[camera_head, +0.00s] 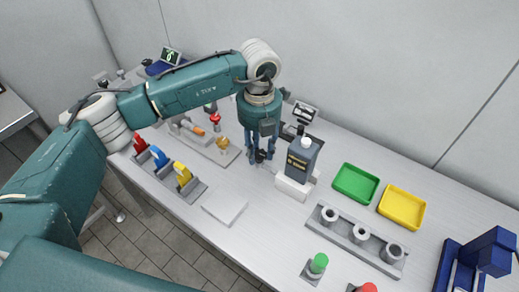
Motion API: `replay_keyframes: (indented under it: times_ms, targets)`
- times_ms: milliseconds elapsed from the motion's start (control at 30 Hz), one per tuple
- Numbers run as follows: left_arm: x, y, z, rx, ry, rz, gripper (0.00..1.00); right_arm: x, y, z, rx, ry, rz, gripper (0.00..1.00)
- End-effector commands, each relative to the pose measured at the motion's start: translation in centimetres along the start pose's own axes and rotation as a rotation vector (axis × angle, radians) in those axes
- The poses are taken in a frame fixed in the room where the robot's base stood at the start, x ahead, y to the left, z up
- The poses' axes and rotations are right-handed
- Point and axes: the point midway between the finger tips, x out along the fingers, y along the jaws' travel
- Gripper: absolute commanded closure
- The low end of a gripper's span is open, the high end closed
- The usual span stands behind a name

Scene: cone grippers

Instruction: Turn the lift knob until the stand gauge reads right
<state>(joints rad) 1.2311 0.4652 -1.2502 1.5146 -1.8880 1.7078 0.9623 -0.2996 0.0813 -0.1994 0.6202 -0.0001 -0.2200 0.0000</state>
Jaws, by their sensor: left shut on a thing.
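My left gripper (262,158) points down from the left arm and is shut on a small dark knob at the left side of the stand; its fingers hide most of the knob. The stand has a white base (293,188) on the table. A dark grey box-shaped bottle (302,158) with a white cap and yellow label stands upright on it. A small tilted display (304,112) is behind the stand; its reading is too small to make out. I cannot make out a separate gauge. My right gripper is not in view.
Red, blue and yellow handles (161,158) stand in a row at left, near a white plate (225,207). Green (344,182) and yellow (417,210) trays, a grey rack (343,242), a green button (319,262) and a blue device (490,250) stand at right.

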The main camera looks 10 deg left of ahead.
Motion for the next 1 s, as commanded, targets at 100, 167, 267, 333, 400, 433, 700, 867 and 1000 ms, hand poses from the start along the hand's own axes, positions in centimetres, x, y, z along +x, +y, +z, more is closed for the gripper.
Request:
replay_keyframes:
  times_ms: [100,167,267,333,400,433,700,867,1000]
  targets:
    - [0.4,0.0,-0.6,0.004,0.017,0.005,0.94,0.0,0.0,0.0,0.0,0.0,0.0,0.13]
    - [0.4,0.0,-0.6,0.005,0.018,0.005,0.94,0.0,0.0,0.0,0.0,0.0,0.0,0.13]
    - [0.4,0.0,-0.6,0.005,0.018,0.005,0.94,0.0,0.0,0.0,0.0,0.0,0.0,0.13]
    - [0.4,0.0,-0.6,0.006,0.018,0.005,0.62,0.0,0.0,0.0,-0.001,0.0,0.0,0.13]
    - [0.4,0.0,-0.5,0.006,0.016,0.004,0.49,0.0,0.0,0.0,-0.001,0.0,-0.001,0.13]
    - [0.4,0.0,-0.5,0.005,0.015,0.003,0.49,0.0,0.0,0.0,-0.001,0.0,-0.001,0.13]
    - [0.0,0.0,-0.2,0.003,0.007,0.001,0.49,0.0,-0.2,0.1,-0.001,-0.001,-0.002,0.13]
    - [-1.6,-0.1,-0.1,0.004,0.004,-0.001,0.49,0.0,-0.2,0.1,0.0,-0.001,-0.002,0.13]
    - [-4.5,-0.1,-0.1,0.003,0.002,-0.001,0.49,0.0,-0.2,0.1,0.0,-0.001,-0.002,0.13]
